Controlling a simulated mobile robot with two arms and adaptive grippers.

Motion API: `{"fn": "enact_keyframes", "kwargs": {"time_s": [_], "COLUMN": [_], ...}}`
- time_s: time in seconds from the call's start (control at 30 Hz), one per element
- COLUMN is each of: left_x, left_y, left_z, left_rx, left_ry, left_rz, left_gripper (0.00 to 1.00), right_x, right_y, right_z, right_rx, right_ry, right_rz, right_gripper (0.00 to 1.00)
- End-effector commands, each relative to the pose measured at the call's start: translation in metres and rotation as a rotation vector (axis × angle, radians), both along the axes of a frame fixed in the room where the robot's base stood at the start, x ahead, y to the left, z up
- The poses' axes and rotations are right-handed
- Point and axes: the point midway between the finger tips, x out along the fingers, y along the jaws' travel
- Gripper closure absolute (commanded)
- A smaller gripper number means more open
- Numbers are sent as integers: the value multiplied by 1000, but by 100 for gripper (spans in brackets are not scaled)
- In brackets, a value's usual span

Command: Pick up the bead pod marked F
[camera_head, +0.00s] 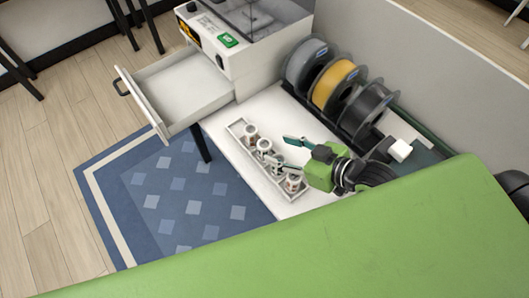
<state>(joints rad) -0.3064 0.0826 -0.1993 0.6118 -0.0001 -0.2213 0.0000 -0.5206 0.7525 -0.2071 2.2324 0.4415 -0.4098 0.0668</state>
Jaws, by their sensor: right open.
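Several small white bead pods with dark markings stand in a row in a narrow white tray (234,126) on the white worktop. The far pod (251,131) and the one after it (264,146) show clearly. Another pod sits partly behind my fingers, and a near pod (293,183) stands at the tray's near end. The letters are too small to read, so I cannot tell which is F. My right gripper (279,149) is open, its two fingers reaching left over the tray, with no pod visibly held. My left gripper is not in view.
A rack at the back right holds grey, yellow and black spools (333,85). A white machine (238,55) stands at the back, with an open, empty drawer (180,88) to its left. A blue rug (165,195) lies on the floor beside the worktop.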

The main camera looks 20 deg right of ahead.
Motion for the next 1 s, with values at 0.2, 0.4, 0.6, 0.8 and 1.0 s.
{"fn": "enact_keyframes", "kwargs": {"time_s": [0.2, 0.4, 0.6, 0.8, 1.0], "left_x": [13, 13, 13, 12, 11], "left_y": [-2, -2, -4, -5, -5], "left_z": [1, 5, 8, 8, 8], "left_rx": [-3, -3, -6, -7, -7], "left_ry": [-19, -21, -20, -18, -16], "left_rz": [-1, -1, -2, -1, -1], "left_gripper": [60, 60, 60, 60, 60], "right_x": [13, 28, 50, 55, 55], "right_y": [8, 17, 29, 34, 33], "right_z": [-8, -18, -34, -40, -40], "right_rx": [2, 2, 3, 0, 0], "right_ry": [-2, -2, -2, 0, 0], "right_rz": [-1, -1, -2, 0, 0], "right_gripper": [53, 53, 53, 53, 69]}}
